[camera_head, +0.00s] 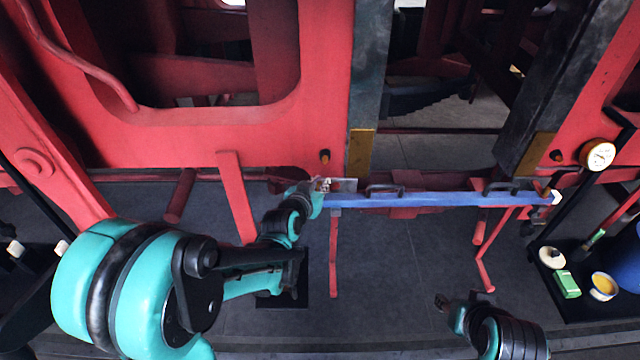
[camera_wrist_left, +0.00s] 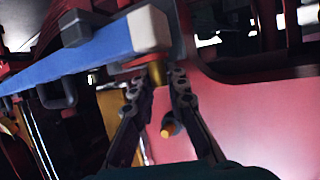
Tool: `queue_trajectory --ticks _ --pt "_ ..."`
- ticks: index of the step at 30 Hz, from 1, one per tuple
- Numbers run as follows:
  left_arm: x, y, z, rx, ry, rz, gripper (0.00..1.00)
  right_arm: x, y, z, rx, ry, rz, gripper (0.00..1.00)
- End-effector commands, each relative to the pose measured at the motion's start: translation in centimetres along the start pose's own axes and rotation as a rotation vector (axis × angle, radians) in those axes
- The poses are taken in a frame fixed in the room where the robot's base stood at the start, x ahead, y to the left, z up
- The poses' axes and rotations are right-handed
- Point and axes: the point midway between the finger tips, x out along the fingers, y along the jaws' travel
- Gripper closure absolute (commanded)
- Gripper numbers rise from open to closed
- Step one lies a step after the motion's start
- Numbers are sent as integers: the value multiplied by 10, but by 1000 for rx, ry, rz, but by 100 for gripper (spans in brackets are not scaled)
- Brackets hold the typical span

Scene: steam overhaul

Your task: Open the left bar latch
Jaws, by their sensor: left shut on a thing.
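The blue bar (camera_head: 440,199) lies across the opening between two red frame sides, with two dark handles on it. Its left end is partly covered by my left gripper (camera_head: 322,187) in the head view. In the left wrist view the bar (camera_wrist_left: 70,67) ends in a white cap (camera_wrist_left: 150,30). A brass-coloured piece of the left bar latch (camera_wrist_left: 143,75) sits just by that end. My left gripper (camera_wrist_left: 168,82) has its fingertips at this piece and is shut on it, its exact hold partly hidden. My right gripper (camera_head: 441,301) hangs low, away from the bar; its finger gap is unclear.
Red frame walls (camera_head: 200,135) stand behind the bar. A red post (camera_head: 237,195) is beside my left forearm. At the right are a round gauge (camera_head: 598,155), a green box (camera_head: 567,284) and a yellow-filled cup (camera_head: 604,286). The grey floor below the bar is mostly clear.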

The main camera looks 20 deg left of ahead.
Motion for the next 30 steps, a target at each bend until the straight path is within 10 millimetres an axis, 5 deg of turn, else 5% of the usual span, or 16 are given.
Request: queue_trajectory --ticks 25,26,27,30 --pt "6 -6 -2 70 1 168 100 12 0 9 0 0 0 60" --pt "6 -6 -2 70 1 168 78 12 0 9 0 0 0 60" --pt "6 -6 -2 70 1 168 68 12 0 8 0 0 0 60" --pt "6 -6 -2 70 1 167 66 12 0 8 0 0 0 60"
